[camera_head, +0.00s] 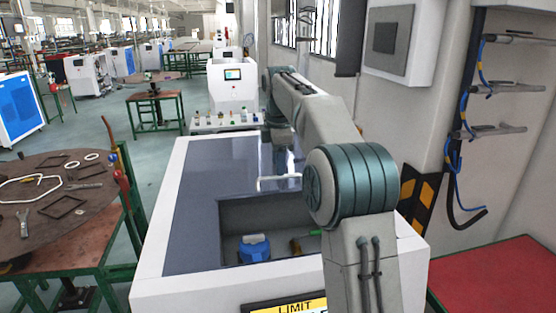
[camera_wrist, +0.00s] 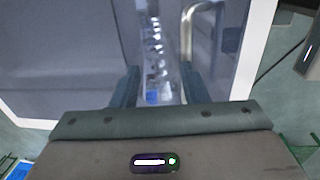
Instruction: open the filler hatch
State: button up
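The generator is a white cabinet (camera_head: 150,262) with a dark glossy top (camera_head: 205,215). A pale bar handle (camera_head: 279,182) stands on this top, behind a rectangular recess. The handle also shows in the wrist view as a bent metal bar (camera_wrist: 187,38), ahead of the right finger. I cannot tell which panel edges belong to the hatch. My gripper (camera_wrist: 158,88) is open, with a clear gap between its fingers and nothing held. In the head view, my arm hides the gripper's fingertips and part of the recess's right side.
A blue part (camera_head: 254,251) sits inside the recess. A wall with a grey box (camera_head: 389,38) and hanging hoses is on the right. A red-topped table (camera_head: 500,285) is at the lower right. A round cluttered table (camera_head: 60,205) stands left.

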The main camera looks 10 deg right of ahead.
jog(key=shift+w+f, duration=0.1)
jog(key=shift+f, duration=0.05)
dwell(0.3)
notch_tip(320, 180, up, 12)
jog(key=s, duration=0.1)
jog(key=shift+s, duration=0.3)
dwell(0.5)
